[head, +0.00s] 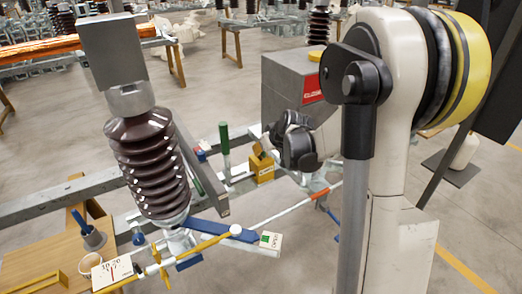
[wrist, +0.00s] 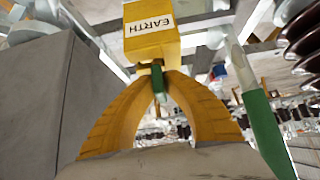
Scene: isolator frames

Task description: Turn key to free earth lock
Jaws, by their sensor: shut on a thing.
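The earth lock is a yellow box (wrist: 152,35) with a white EARTH label, upside down at the top of the wrist view. It also shows in the head view (head: 262,168), fixed beside the grey frame. A green key (wrist: 158,83) sticks out from the side of the lock nearest the wrist camera. My gripper (wrist: 159,74) has its two yellow fingers closed around the key, close against the lock. In the head view the fingers are small and partly hidden by my dark wrist, and I cannot make out the key there.
A green-topped lever (head: 225,140) stands left of the lock; it also shows in the wrist view (wrist: 265,125). A grey cabinet (head: 290,85) is behind the lock. A brown ribbed insulator (head: 150,165) stands to the left. A wooden table (head: 45,240) is at the lower left.

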